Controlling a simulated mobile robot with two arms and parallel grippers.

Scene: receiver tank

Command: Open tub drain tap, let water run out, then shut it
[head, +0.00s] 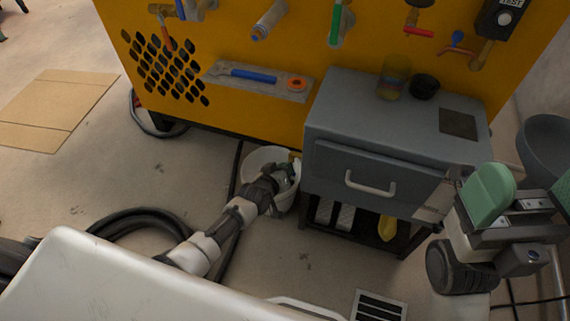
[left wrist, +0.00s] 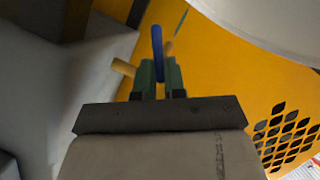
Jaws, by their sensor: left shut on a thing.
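The white tub (head: 257,157) stands on the floor between the yellow machine and the grey cabinet. My left gripper (head: 287,174) reaches to the tub's right side, beside the cabinet. In the left wrist view, my left gripper (left wrist: 158,75) has its green fingers shut on a blue tap lever (left wrist: 157,42). A brass piece of the tap (left wrist: 123,67) sticks out left of the fingers. The tub's pale curved wall (left wrist: 275,22) shows at the upper right there. The tub's inside and any water flow are hidden from me. My right gripper (head: 528,193) is open and empty at the right.
The grey cabinet (head: 400,122) with a drawer stands close right of my left gripper. The yellow machine (head: 215,50) with several valves is behind. A black hose (head: 135,217) loops on the floor at left. A floor grate (head: 380,306) lies in front.

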